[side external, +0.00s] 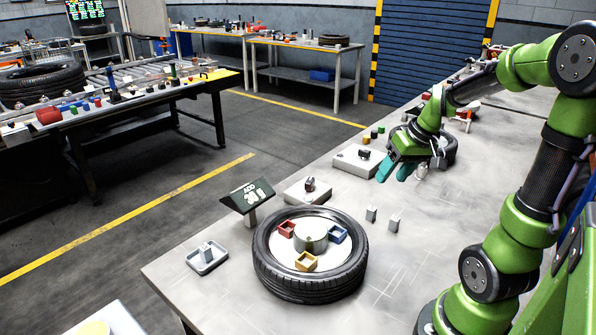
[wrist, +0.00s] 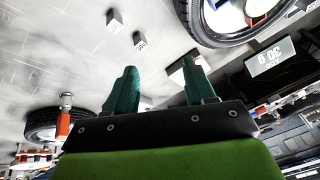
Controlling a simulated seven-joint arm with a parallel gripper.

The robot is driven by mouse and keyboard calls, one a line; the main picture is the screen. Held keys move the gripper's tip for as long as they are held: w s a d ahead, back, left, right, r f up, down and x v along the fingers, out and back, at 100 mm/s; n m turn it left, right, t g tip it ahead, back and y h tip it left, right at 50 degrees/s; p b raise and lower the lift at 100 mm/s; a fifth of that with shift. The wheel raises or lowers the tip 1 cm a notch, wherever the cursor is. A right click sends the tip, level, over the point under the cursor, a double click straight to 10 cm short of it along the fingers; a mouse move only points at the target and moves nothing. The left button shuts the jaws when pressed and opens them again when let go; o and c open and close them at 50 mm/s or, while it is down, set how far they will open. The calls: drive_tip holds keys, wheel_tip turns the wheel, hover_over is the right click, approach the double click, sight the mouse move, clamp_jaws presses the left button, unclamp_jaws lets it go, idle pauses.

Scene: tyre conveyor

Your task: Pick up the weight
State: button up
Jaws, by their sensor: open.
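Two small grey block weights stand on the bench in the side view, one on the left (side external: 371,213) and one on the right (side external: 394,223). In the wrist view they appear at the upper left, one near the top edge (wrist: 115,20) and one lower (wrist: 140,40), with faint markings too small to read surely. Another grey block (side external: 207,252) sits in a shallow tray (side external: 194,265). My gripper (side external: 394,171) is green with teal fingers, open and empty, above the bench behind the two weights and apart from them. Its spread fingers also show in the wrist view (wrist: 160,82).
A large tyre (side external: 310,290) holds red (side external: 286,229), blue (side external: 338,235) and yellow (side external: 306,261) bins around a hub. A display sign (side external: 247,196) stands beside it. Pale boxes (side external: 355,164) and another tyre (side external: 450,150) are near my gripper. The bench's right-front is clear.

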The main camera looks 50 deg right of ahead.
drive_tip(key=s+d+f+n, duration=0.1)
drive_tip(key=d+f+n, duration=0.15)
drive_tip(key=d, duration=0.25)
drive_tip(key=n, duration=0.4)
approach(372, 208)
drive_tip(key=shift+m, duration=0.25)
drive_tip(key=x, duration=0.5)
drive_tip(key=shift+s+d+f, duration=0.1)
drive_tip(key=shift+s, duration=0.1)
drive_tip(key=x, duration=0.5)
drive_tip(key=shift+w, duration=0.15)
clamp_jaws()
